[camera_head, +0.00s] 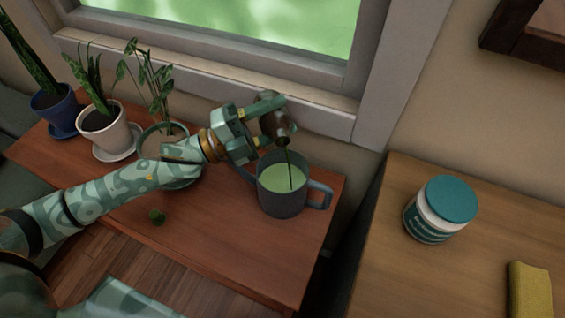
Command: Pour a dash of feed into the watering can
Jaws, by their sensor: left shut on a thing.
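My left gripper (258,125) is shut on a small brown bottle (279,131). It holds the bottle tilted, mouth down, above the watering can. A thin dark green stream (288,165) runs from the bottle's mouth into the can. The grey watering can (283,203) stands upright on the reddish wooden table (215,240) under the window. Its handle is on the right, and light green liquid (275,178) shows inside near the rim. My right gripper is out of view.
Potted plants in a blue pot (58,112), a white pot (101,130) and a green pot (150,142) stand along the left. A teal-lidded jar (437,217) and a yellow cloth or sponge (529,290) are on another table (470,265) at right. A gap separates the tables.

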